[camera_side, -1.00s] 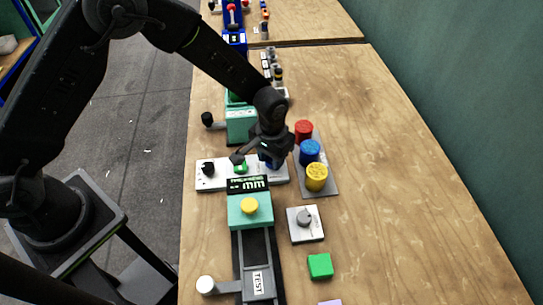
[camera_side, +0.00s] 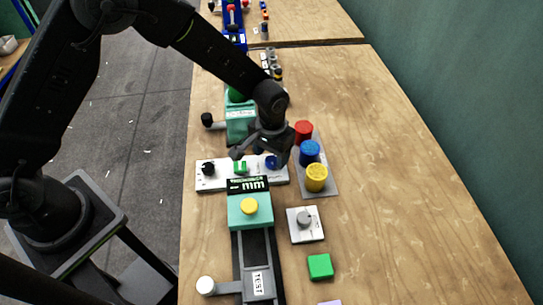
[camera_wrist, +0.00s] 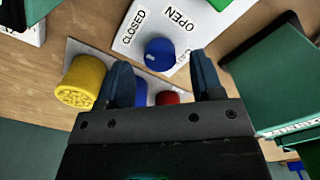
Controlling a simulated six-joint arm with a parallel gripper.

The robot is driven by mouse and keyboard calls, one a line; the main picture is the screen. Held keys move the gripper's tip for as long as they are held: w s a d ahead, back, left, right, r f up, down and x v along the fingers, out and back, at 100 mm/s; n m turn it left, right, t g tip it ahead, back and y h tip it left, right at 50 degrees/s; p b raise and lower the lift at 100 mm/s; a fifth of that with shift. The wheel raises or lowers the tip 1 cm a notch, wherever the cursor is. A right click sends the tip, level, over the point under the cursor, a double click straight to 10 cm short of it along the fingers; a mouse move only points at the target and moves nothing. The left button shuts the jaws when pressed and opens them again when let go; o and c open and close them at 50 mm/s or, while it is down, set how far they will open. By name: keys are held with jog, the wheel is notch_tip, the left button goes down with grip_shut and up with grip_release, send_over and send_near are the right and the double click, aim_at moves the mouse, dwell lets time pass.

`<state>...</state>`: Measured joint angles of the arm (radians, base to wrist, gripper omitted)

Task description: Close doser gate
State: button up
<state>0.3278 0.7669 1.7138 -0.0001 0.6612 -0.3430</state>
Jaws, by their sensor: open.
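The gate control is a white panel (camera_side: 218,183) with a blue knob (camera_side: 271,163) at its right end. In the wrist view the blue knob (camera_wrist: 161,54) sits beside the words CLOSED and OPEN on the panel (camera_wrist: 132,45). A small pale mark shows on the knob's left side, toward the CLOSED side. My gripper (camera_side: 262,150) is above the knob end of the panel. In the wrist view my gripper's fingers (camera_wrist: 163,78) are apart, with nothing between them gripped, and the knob appears just beyond the gap.
Red (camera_side: 303,132), blue (camera_side: 310,152) and yellow (camera_side: 316,178) cylinders stand on a grey plate close right of my gripper. The table's right side is clear.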

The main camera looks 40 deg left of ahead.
aim_at(271, 160)
notch_tip(271, 160, up, 12)
dwell(0.3)
jog(key=s+a+r+t, duration=0.3)
jog(key=s+a+r, duration=0.6)
jog(key=r, duration=0.4)
jog(key=s+a+r+t, duration=0.1)
jog(key=s+a, duration=0.1)
jog(key=s, duration=0.4)
jog(key=s+a+t, duration=0.1)
jog(key=s+a, duration=0.2)
jog(key=s, duration=0.3)
jog(key=shift+s+a+r+t, duration=0.3)
jog(key=shift+s+r, duration=0.1)
